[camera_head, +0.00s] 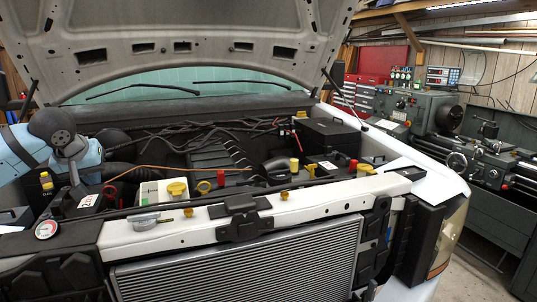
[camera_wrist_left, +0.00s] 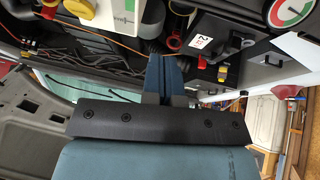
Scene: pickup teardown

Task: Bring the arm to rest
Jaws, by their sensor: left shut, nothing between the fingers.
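My left arm (camera_head: 55,128), pale blue with a dark grey joint, reaches in from the left of the head view over the left side of the truck's engine bay. In the left wrist view my left gripper (camera_wrist_left: 162,65) has its blue fingers together, with nothing between them. The fingers point toward the engine bay parts and seem apart from them, though the gap is hard to judge. My right gripper is not in view.
A round gauge (camera_head: 46,229), a black box with a white label (camera_head: 88,201) and a pale reservoir with a yellow cap (camera_head: 177,188) are near the arm. The raised hood (camera_head: 190,25) hangs above. A lathe (camera_head: 425,110) stands at right.

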